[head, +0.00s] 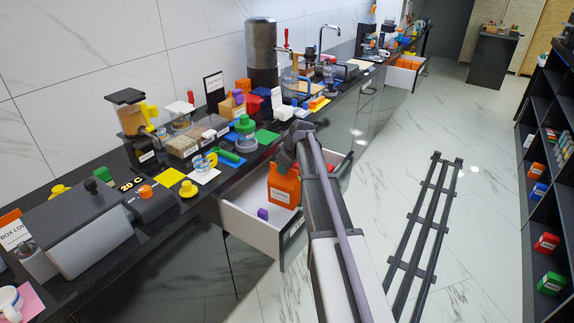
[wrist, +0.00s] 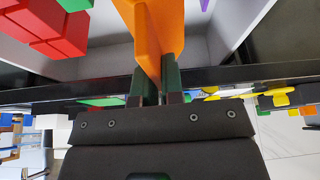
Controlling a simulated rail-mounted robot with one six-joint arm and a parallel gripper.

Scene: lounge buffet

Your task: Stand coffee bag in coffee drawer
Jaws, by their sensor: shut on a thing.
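The orange coffee bag (head: 284,186) has a pale label and hangs upright, or nearly so, over or in the open white drawer (head: 246,226) in the head view. My gripper (head: 284,163) is shut on its top; in the wrist view the gripper's two dark fingers (wrist: 158,75) press on both sides of the orange bag (wrist: 154,35). The bag's lower end is out of the wrist picture. I cannot tell whether it touches the drawer floor. My arm hides the drawer's right part.
A small purple item (head: 263,213) lies in the drawer, left of the bag. Red boxes (wrist: 48,28) show beside the bag in the wrist view. The dark counter (head: 150,228) above is crowded. Another open drawer (head: 400,76) with orange items is far back.

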